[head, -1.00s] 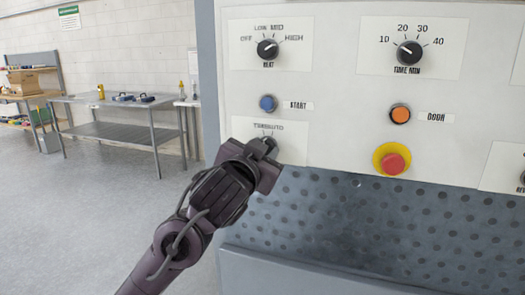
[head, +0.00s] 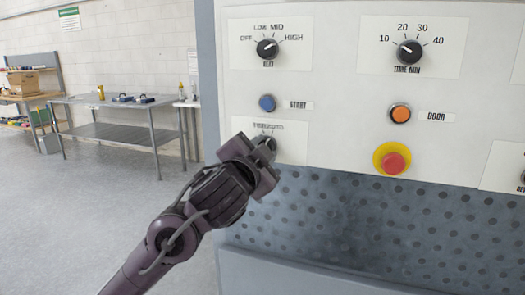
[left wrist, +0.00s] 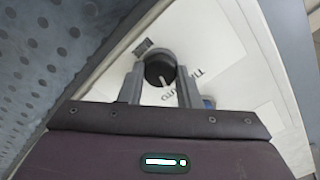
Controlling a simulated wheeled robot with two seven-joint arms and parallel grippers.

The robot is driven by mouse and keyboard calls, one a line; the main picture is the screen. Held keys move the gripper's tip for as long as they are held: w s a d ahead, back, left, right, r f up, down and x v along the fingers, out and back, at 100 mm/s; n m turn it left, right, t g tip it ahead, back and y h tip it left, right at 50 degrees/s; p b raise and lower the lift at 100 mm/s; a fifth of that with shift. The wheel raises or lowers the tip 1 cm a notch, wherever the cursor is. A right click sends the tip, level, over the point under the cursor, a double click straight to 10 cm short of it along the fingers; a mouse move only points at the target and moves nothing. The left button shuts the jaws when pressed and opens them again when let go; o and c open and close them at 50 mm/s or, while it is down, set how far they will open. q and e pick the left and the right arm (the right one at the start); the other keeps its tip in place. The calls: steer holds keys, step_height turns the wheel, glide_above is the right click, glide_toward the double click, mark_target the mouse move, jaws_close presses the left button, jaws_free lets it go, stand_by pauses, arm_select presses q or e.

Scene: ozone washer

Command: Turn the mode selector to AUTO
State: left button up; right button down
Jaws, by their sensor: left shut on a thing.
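The mode selector is a black round knob (left wrist: 160,69) with a white pointer line, on a white label plate on the panel. In the left wrist view it sits between the two fingers of my left gripper (left wrist: 160,82), which is shut on it. Printed label text beside the knob is partly covered by the fingers. In the head view my left gripper (head: 262,150) reaches the lower-left label plate (head: 293,138) and hides most of the knob; its small lettering is hard to read. My right gripper is not in view.
Above the selector are a blue START button (head: 267,102) and a HEAT knob (head: 267,48). To the right are a timer knob (head: 410,52), an orange DOOR button (head: 400,114) and a red emergency button (head: 393,163). A perforated metal surface (head: 350,220) lies below the panel.

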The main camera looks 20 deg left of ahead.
arm_select(q)
steer(key=o, duration=1)
steer(key=s, duration=0.7)
steer(key=shift+s+a, duration=0.1)
steer(key=shift+s, duration=0.3)
steer(key=shift+f, duration=0.1)
